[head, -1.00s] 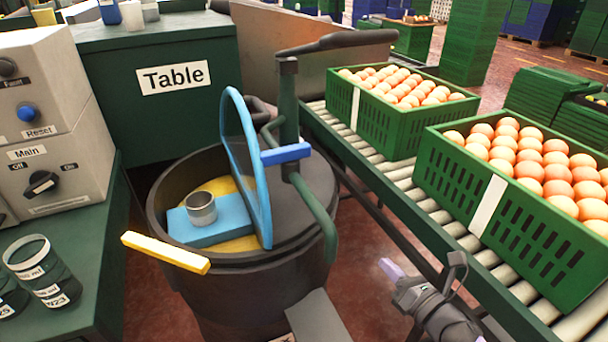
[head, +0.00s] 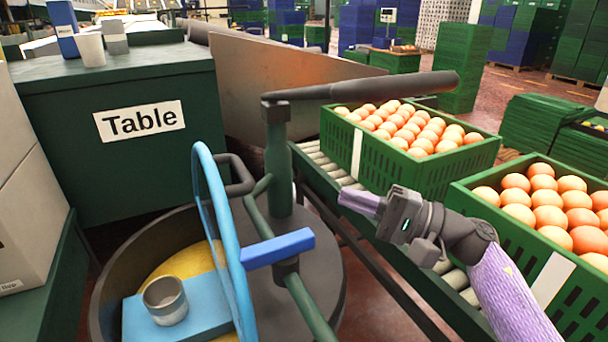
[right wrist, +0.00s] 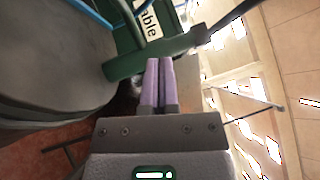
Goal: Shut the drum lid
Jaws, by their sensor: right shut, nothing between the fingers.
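The dark drum (head: 100,272) stands at the lower left of the head view, with its top partly open. Its lid (head: 209,185), with a light blue rim, stands up steeply across the middle of the drum. Inside the open half lie yellow contents (head: 191,262), a light blue block (head: 205,311) and a metal cup (head: 165,301). My right gripper (head: 347,200) is shut and empty, right of the handle and apart from it. Its fingers show in the right wrist view (right wrist: 160,66). My left gripper is out of view.
Green egg crates (head: 430,168) stand on the roller conveyor (head: 318,158) at the right. A green cabinet labelled Table (head: 170,170) stands at the back left.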

